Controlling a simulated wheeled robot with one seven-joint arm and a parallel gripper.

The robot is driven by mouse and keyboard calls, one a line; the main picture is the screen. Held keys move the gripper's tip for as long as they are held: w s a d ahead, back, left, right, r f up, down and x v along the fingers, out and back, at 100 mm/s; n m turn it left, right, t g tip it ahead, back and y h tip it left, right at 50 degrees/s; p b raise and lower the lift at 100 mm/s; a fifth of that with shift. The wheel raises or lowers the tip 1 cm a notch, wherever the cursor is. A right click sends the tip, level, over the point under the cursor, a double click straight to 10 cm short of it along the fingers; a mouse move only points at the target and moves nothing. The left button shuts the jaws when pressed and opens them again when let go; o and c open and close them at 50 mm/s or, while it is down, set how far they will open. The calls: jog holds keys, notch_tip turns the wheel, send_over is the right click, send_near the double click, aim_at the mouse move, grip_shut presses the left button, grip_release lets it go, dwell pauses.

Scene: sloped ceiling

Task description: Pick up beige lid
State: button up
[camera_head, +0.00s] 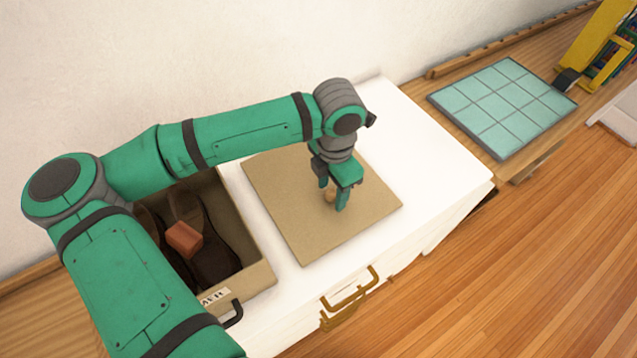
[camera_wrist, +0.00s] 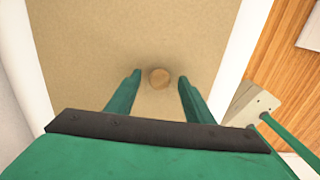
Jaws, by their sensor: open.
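The beige lid (camera_head: 290,215) is a flat square panel lying on the white cabinet top, right of an open box. A small round wooden knob (camera_wrist: 159,77) stands near the middle of the lid. My gripper (camera_head: 334,198) is above the lid, pointing down, its two green fingers apart. In the wrist view the knob shows between and slightly beyond the fingertips, with a gap on both sides. In the head view the fingers partly hide the knob. The lid (camera_wrist: 90,45) fills much of the wrist view.
The open beige box (camera_head: 258,278) holds dark shoes and a reddish-brown block (camera_head: 184,240). White cabinet top (camera_head: 440,165) is bare right of the lid. A teal tiled panel (camera_head: 500,105) lies on the wooden surface farther right. Brass handles (camera_head: 350,295) stick out from the cabinet front.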

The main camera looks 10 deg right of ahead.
jog(key=shift+f, duration=0.25)
grip_shut()
jog(key=shift+w, duration=0.1)
jog(key=shift+w, duration=0.1)
jog(key=shift+r, duration=0.1)
